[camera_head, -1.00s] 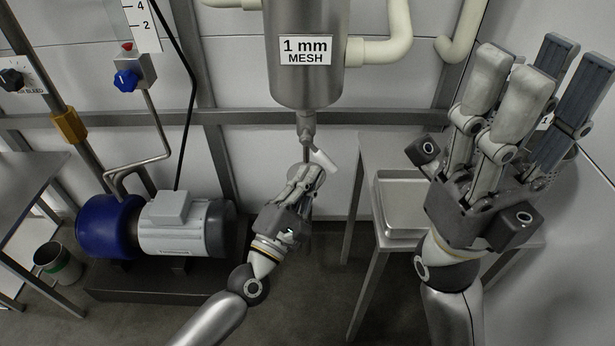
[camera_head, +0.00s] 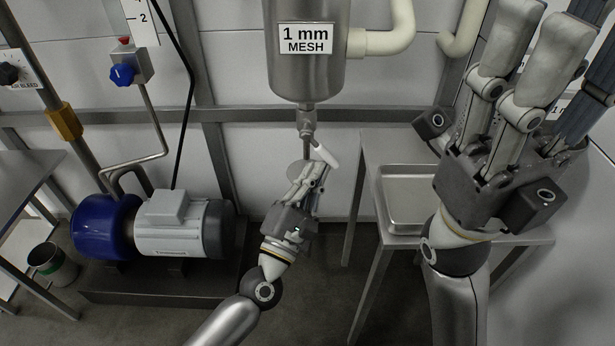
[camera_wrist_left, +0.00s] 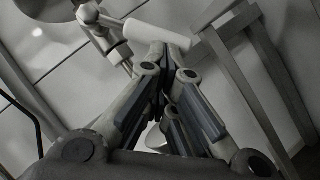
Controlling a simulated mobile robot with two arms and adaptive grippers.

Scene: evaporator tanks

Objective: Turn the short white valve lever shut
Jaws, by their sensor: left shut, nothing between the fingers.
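The short white valve lever (camera_head: 325,156) sticks out from a metal valve (camera_head: 307,124) under the steel filter vessel (camera_head: 306,70). It slopes down to the right. In the left wrist view the lever (camera_wrist_left: 158,35) lies across the picture just beyond the fingertips. My left gripper (camera_head: 312,170) is shut and empty, just below the lever, its fingers pointing up. I cannot tell whether the fingertips touch the lever. My right gripper (camera_head: 545,42) is raised at the right, its fingers spread open and partly cut off by the top edge.
A steel table (camera_head: 375,160) with a shallow metal tray (camera_head: 408,228) stands right of the valve. A blue and white pump motor (camera_head: 165,235) is at the left. A frame rail (camera_head: 245,117) runs behind the valve.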

